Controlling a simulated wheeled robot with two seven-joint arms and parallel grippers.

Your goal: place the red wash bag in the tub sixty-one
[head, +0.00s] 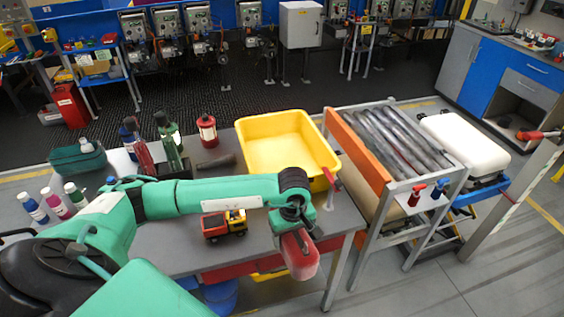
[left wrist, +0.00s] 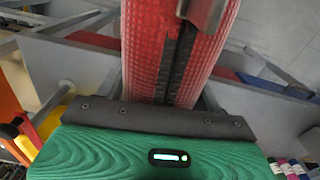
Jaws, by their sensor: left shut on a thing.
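My left gripper (head: 298,229) is shut on the red wash bag (head: 300,258), which hangs below it near the table's front right corner. In the left wrist view the bag (left wrist: 143,55) fills the upper middle, with a ribbed red surface and a dark zip strip. A metal part of the gripper covers some of it. A yellow tub (head: 259,159), empty as far as I can see, stands on the table behind my left forearm, up and slightly left of the bag. No number is readable on it. My right gripper is not in view.
A toy truck (head: 224,225) sits on the table left of the bag. Bottles, including a red one (head: 207,131), and a dark green pouch (head: 77,160) stand further left. A roller conveyor (head: 398,140) adjoins the table at right. Another yellow container (head: 268,274) shows below the table.

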